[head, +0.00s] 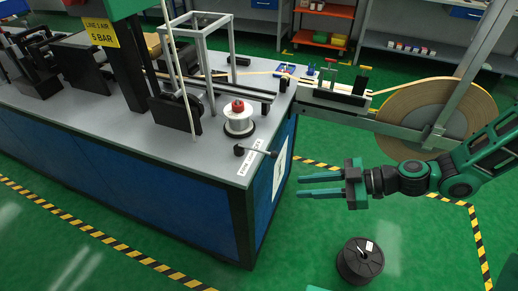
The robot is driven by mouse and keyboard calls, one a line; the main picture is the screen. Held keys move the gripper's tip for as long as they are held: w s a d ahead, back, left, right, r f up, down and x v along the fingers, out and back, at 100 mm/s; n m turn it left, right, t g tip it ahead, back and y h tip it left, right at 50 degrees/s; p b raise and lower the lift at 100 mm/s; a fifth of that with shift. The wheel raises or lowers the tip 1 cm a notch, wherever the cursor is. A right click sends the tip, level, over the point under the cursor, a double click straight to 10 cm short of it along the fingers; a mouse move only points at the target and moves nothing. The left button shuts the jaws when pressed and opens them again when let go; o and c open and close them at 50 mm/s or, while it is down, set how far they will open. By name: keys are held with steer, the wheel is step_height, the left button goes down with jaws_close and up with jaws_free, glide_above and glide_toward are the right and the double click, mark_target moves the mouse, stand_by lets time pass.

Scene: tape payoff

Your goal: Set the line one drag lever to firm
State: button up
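The drag lever (257,151) is a dark bar near the front right corner of the grey bench, beside a white label strip (247,163). It lies roughly left to right, with a thick dark end at each side. The label's print is too small to read, so its setting cannot be told. My gripper (300,186) is right of and nearer than the lever, clear of the bench. Its two green fingers point left, parted and empty.
A large brown tape reel (430,110) hangs on a grey arm at the right, its tape running to the bench. A black spool (360,261) lies on the green floor below my gripper. A grey post frame (197,50) stands farther back on the bench (150,150).

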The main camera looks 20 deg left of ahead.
mark_target(256, 150)
steer(key=w+a+r+t+y, duration=0.1)
steer(key=a, duration=0.4)
steer(key=w+a+r+t+y, duration=0.1)
steer(key=a+r+y, duration=0.1)
steer(key=a, duration=0.3)
steer(key=w+a+r+y, duration=0.1)
steer(key=w+a+r, duration=0.1)
steer(key=a, duration=0.4)
steer(key=shift+r+n+t, duration=0.15)
steer(key=shift+n+t, duration=0.15)
steer(key=shift+t, duration=0.1)
jaws_close()
